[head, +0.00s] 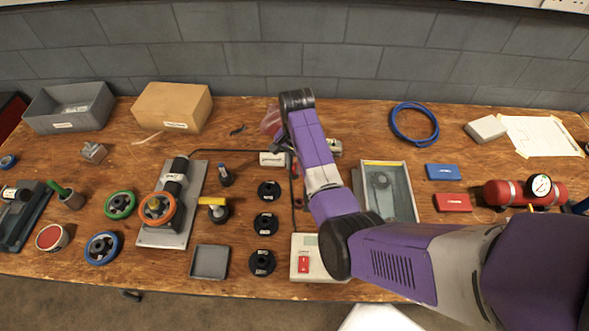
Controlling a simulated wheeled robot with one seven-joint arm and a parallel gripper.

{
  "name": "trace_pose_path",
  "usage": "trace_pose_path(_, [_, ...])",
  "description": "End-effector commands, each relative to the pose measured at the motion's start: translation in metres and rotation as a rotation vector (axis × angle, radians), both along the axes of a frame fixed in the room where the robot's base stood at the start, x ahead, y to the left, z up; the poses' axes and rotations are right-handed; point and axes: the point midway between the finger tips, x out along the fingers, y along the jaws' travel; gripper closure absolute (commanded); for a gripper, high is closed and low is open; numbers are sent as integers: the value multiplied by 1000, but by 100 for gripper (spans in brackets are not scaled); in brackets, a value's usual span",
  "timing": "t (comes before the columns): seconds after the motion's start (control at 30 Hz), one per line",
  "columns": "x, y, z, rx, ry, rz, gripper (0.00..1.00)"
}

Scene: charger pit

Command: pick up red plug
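I cannot pick out the red plug for certain. A thin red piece (295,168) shows at the left edge of my arm, beside a white labelled block (272,159); most of it is hidden and I cannot tell what it is. A pinkish-red, partly hidden object (270,121) lies farther back, left of my wrist. My purple arm reaches from the lower right to the middle back of the bench. My gripper is hidden behind the arm, so its fingers and anything in them do not show.
Several black round pieces (265,223) stand left of the arm. A box with a red switch (303,264) is at the front edge. A grey tray (401,190) is right of the arm. A valve stand with an orange wheel (157,208) is left. Some bench is clear at the back right.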

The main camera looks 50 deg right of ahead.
Motion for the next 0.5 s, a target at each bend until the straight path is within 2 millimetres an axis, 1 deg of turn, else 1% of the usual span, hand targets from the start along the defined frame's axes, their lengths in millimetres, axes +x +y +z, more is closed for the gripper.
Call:
trace_pose_path(0.03, [0, 0, 0, 0, 0, 0, 97])
trace_pose_path(0.07, [0, 0, 0, 0, 0, 0, 100])
trace_pose_path(0.37, [0, 0, 1, 0, 0, 0, 100])
trace_pose_path(0.5, [0, 0, 5, -1, -1, 0, 100])
